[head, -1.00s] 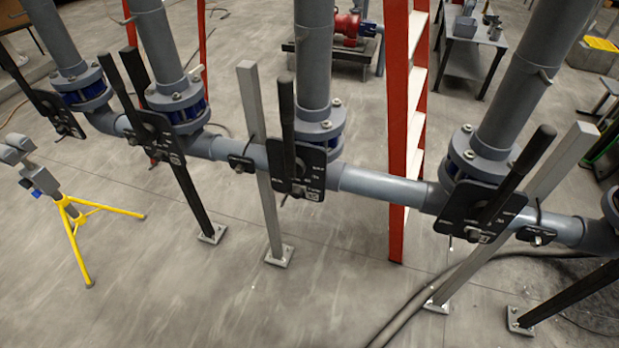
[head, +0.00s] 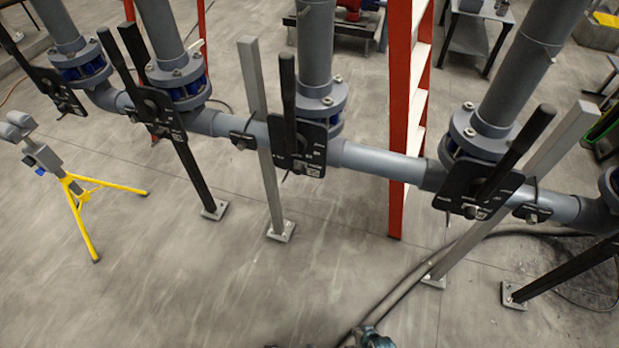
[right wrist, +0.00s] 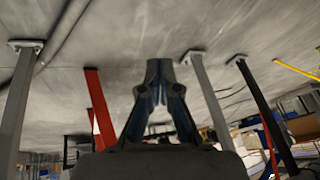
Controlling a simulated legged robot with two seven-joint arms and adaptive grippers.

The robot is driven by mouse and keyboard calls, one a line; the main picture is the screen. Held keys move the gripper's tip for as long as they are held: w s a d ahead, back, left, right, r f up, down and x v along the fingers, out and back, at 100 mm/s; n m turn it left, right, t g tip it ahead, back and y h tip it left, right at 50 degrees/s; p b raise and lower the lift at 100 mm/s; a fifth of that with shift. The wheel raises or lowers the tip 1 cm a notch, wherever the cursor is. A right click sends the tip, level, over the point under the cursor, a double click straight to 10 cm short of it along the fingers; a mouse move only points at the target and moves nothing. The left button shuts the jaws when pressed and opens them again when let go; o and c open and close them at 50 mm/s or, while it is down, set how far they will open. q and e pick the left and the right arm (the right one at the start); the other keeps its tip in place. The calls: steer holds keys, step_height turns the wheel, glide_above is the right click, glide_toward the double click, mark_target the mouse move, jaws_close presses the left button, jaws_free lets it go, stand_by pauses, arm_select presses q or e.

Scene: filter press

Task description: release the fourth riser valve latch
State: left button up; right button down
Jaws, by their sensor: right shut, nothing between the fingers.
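Several grey risers with valves stand on one horizontal pipe. Counting from the left, the fourth riser (head: 530,60) has a black latch plate (head: 478,186) and a long black lever handle (head: 517,150) tilted up to the right. The third valve's lever (head: 288,100) stands nearly upright. My right gripper (head: 372,338) just shows at the bottom edge of the head view, low and well apart from the valves. In the right wrist view its fingers (right wrist: 160,70) are shut and empty. No latch shows close to the fingers there. My left gripper is out of view.
The grey pipe (head: 385,163) runs across on slanted posts (head: 265,170). A red ladder (head: 398,110) stands behind it. A yellow tripod stand (head: 75,200) is at left. Dark hoses (head: 440,260) lie on the floor at right. The floor in front is mostly clear.

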mark_target(307, 167)
steer(key=w+a+r+m+t+y+p, duration=0.1)
steer(key=w+a+r+m+t+y, duration=0.15)
steer(key=w+r, duration=0.45)
steer(key=w+a+r+m+t+y+p, duration=0.1)
steer(key=w+a+r+t+p, duration=0.2)
steer(key=w+r, duration=0.5)
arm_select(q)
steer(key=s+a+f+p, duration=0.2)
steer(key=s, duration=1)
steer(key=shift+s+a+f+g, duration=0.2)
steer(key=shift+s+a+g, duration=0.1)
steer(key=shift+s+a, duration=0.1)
arm_select(e)
steer(key=w+a+r+m+t+y, duration=0.1)
steer(key=r+m, duration=0.3)
steer(key=r, duration=0.6)
steer(key=w+a+r+m+t+y, duration=0.1)
steer(key=w+r+m+t, duration=0.2)
steer(key=r, duration=0.8)
steer(key=w+a+r+m+t+y, duration=0.1)
steer(key=r+m+t, duration=0.3)
steer(key=r, duration=0.7)
steer(key=shift+w+a+m, duration=0.35)
steer(key=shift+w, duration=0.1)
steer(key=shift+r, duration=0.1)
